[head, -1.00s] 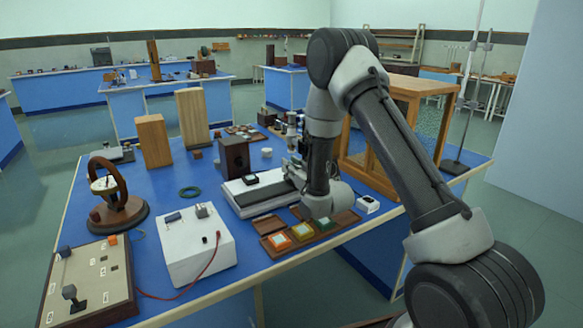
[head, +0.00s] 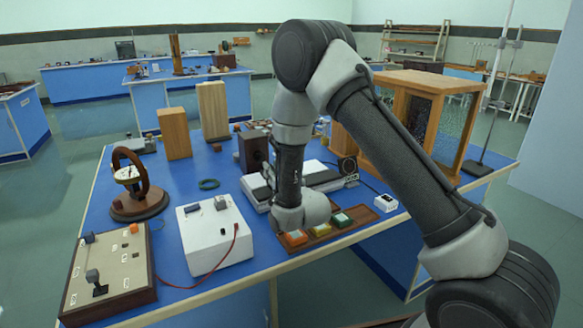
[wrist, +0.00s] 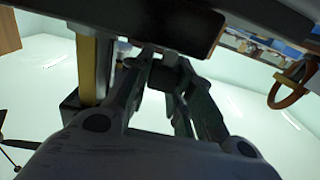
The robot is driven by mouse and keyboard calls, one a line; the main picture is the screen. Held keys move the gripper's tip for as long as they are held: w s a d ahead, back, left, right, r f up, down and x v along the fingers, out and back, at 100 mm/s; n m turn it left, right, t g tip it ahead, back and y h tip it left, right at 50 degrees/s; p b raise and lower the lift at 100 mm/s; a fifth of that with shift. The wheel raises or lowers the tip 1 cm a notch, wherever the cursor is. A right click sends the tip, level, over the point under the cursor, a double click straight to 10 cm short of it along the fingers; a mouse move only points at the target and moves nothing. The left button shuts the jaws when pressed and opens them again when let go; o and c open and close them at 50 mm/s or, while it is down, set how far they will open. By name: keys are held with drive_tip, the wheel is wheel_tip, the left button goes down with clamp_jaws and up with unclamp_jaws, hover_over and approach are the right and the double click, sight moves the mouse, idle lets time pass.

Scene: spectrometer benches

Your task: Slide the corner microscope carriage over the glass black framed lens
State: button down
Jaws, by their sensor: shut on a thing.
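My gripper (head: 268,177) is at the left part of a white-and-dark slide bed (head: 252,187), partly hidden by my own arm in the head view. In the wrist view my gripper (wrist: 165,62) has its fingers closed on a small dark block (wrist: 166,76), seemingly a part of the microscope carriage. A wide dark bar (wrist: 180,25) lies just beyond the fingertips. The rest of the carriage is too hidden to make out. The black framed lens cannot be made out now; the left part of the bed is covered by my gripper and arm.
A black part with a round face (head: 349,168) stands by the bed's right end. Orange, yellow and green squares in a brown tray (head: 358,228) lie in front. A white box (head: 208,240) stands left, a dark wooden box (head: 252,150) behind, a glazed wooden case (head: 410,115) right.

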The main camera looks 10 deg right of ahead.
drive_tip(key=shift+s+a, duration=0.3)
drive_tip(key=shift+a, duration=0.6)
drive_tip(key=shift+s+a, duration=0.3)
drive_tip(key=shift+a, duration=0.55)
drive_tip(key=c, duration=1.2)
unclamp_jaws()
drive_tip(key=shift+c, duration=0.2)
drive_tip(key=v, duration=1.2)
